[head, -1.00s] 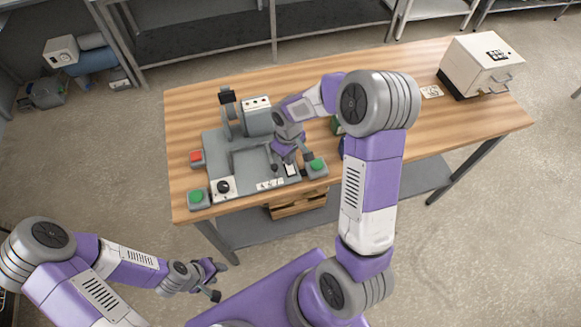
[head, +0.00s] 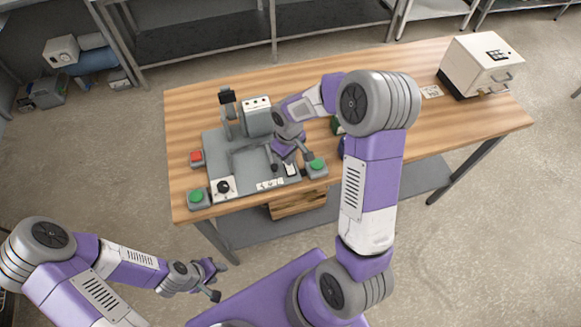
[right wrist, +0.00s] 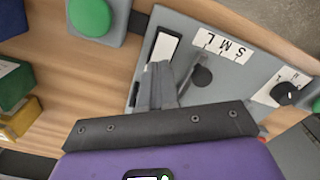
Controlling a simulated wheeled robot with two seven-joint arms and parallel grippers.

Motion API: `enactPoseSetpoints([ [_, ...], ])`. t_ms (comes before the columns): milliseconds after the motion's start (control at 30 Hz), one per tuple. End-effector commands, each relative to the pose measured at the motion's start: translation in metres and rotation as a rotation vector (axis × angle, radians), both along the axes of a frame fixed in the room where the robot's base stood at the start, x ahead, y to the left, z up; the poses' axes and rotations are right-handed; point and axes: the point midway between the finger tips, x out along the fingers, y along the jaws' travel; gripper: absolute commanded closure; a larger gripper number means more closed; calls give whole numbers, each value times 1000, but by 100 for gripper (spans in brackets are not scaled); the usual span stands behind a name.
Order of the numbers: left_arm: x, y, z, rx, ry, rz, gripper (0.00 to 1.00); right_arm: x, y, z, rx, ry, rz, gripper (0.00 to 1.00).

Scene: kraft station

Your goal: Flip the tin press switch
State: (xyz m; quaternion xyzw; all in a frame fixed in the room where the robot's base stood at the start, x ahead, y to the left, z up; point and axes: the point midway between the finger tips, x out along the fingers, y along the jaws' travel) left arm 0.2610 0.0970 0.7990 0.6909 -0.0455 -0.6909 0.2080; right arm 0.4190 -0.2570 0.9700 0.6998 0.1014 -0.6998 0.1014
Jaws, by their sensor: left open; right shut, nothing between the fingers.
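The tin press (head: 257,121) stands on a grey base plate (head: 216,146) at the left of the wooden table. Its switch (head: 291,170) is a small white and black piece near the plate's front right corner; it also shows in the right wrist view (right wrist: 163,47). My right gripper (head: 290,162) is over that corner. Its fingers (right wrist: 158,69) are shut together and empty, overlapping the near end of the switch in the wrist view. I cannot tell whether they touch it. My left gripper (head: 217,281) is open and empty, off the table's front left.
Green buttons (head: 316,166) (head: 198,196) flank the plate, with a red one (head: 196,157) at left. A black-knobbed lever (right wrist: 201,76) by the S M L label (right wrist: 222,46) and a dial (right wrist: 285,93) are close by. A white box (head: 480,65) stands far right.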

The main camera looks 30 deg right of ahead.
Motion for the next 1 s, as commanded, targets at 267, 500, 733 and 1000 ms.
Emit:
enactPoseSetpoints([
  [267,0,0,-4,0,0,0,57,0,0,-4,0,0,0,100],
  [500,0,0,-7,0,0,0,57,0,0,-8,0,0,0,100],
  [733,0,0,-9,0,0,0,57,0,0,-12,0,0,0,100],
  [1000,0,0,-13,0,0,0,57,0,0,-16,0,0,0,100],
])
